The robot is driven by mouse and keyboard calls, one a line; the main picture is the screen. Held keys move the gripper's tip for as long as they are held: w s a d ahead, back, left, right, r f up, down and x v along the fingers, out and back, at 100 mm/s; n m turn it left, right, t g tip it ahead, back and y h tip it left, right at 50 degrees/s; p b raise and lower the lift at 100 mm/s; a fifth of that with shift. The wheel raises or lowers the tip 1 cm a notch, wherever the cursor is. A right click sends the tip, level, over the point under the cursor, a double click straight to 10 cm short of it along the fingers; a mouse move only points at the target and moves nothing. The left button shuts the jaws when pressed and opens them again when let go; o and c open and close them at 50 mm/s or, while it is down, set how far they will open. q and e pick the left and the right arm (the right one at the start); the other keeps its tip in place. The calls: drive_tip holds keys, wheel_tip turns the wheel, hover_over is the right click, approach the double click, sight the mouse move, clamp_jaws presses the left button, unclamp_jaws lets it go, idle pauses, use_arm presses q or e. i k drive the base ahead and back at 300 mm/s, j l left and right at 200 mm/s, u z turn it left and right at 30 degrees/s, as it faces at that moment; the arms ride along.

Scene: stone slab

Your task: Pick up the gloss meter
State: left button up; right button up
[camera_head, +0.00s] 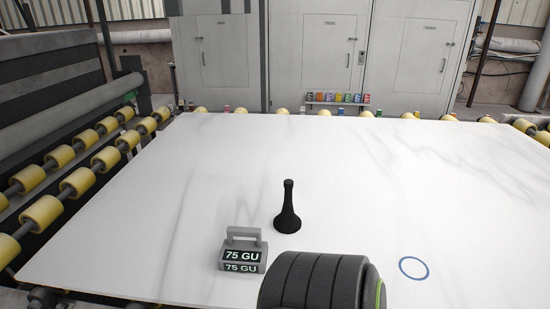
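The gloss meter (241,252) is a small light grey block with an arched handle on top and dark "75 GU" displays. It sits upright on the white stone slab (170,205), left of the picture's middle and near the front. Nothing is touching its handle. Neither of my grippers is clearly in view.
A black flared-base object (287,208) stands just right of and behind the meter. A blue ring (413,268) marks the slab at right. A dark ribbed shape with a green edge fills the bottom middle; I cannot tell what it is. Yellow rollers (80,182) line the left.

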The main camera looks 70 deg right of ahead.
sight(235, 256)
drive_tip(key=z, duration=2.05)
